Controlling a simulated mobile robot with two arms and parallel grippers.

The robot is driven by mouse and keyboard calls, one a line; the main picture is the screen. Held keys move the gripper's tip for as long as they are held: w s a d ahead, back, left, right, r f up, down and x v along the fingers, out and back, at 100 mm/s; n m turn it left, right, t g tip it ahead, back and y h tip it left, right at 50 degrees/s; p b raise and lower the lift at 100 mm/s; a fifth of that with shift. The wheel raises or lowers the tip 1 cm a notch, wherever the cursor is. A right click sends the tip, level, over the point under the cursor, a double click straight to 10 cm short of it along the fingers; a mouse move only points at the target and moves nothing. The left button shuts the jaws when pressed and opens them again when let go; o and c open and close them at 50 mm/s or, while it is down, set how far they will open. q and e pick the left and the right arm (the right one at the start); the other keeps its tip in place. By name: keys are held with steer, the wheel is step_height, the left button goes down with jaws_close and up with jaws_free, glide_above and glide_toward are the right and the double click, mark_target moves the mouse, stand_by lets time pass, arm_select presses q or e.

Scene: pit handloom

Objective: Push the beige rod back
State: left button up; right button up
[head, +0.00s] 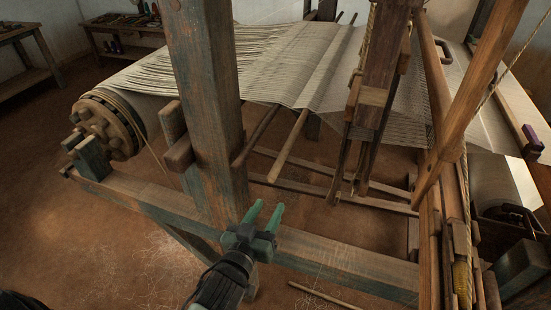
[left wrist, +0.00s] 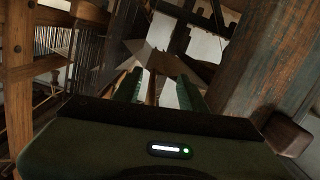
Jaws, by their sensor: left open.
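A beige rod (head: 289,146) sticks out from under the near edge of the pale warp sheet (head: 290,60), slanting toward me, just right of the thick blue-grey post. A darker rod (head: 257,134) runs beside it, closer to the post. My left gripper (head: 268,208) has green fingers that are apart, with nothing held. It is in front of the post, below the beige rod's near end and apart from it in the head view. In the left wrist view, the open fingers (left wrist: 160,88) frame brown wood beyond; I cannot tell which piece it is. My right gripper is not in view.
The thick post (head: 208,90) stands close behind and left of my left gripper. A long frame beam (head: 330,262) runs below it. Hanging wooden frames (head: 376,80) and ropes stand to the right. The warp roller (head: 108,125) is at the left.

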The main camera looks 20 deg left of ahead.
arm_select(q)
steer(key=t, duration=0.1)
glide_toward(275, 170)
steer(key=w, duration=0.1)
steer(key=w+f, duration=0.1)
steer(key=w, duration=0.1)
steer(key=shift+w+p, duration=0.3)
steer(key=shift+p, duration=0.05)
steer(key=w+p, duration=0.2)
steer(key=w, duration=0.4)
steer(key=shift+w, duration=0.1)
steer(key=shift+w+d+f, duration=0.1)
steer(key=shift+w, duration=0.4)
jaws_close()
